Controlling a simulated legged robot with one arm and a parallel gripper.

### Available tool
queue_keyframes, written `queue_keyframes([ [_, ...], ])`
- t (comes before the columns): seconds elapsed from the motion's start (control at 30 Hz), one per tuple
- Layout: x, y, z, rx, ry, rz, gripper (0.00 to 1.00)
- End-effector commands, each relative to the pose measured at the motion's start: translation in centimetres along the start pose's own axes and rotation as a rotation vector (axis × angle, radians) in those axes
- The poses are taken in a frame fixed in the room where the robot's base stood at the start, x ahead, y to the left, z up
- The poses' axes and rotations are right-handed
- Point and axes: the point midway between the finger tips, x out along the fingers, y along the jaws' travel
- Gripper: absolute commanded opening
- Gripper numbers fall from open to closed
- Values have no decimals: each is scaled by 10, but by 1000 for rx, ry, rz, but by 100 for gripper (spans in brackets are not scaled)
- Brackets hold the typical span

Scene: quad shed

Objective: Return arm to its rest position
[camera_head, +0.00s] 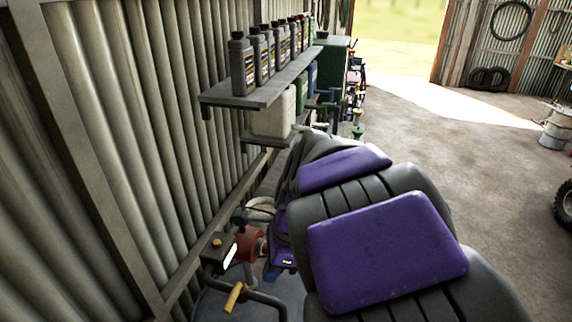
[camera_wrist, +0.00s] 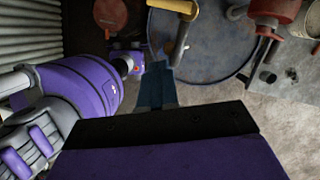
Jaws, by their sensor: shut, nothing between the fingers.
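My gripper (camera_wrist: 157,80) shows in the wrist view as blue-grey fingers beyond a black and purple palm. The fingers are together with nothing held between them. They point over the edge of a blue drum lid (camera_wrist: 205,55), seen from above; I cannot tell the height between them. In the head view, large purple and black parts of my own body fill the lower middle and right. My gripper cannot be clearly made out there.
A red pump (camera_head: 248,246) and a yellow handle (camera_head: 233,297) stand close to the corrugated wall (camera_head: 130,110). A shelf (camera_head: 262,92) with several grey bottles juts from this wall. Open concrete floor (camera_head: 480,150) lies to the right, with a tyre (camera_head: 564,204) at the edge.

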Motion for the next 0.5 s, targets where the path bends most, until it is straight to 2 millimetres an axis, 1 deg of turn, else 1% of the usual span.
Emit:
queue_keyframes([
  [0.07,4,3,-6,-15,3,0,0],
  [0.17,16,15,-24,-73,18,5,0],
  [0.27,35,35,-52,-182,44,15,0],
  [0.4,66,72,-94,-374,79,47,0],
  [0.47,79,88,-110,-462,92,62,0],
  [0.5,89,99,-121,-520,97,77,0],
])
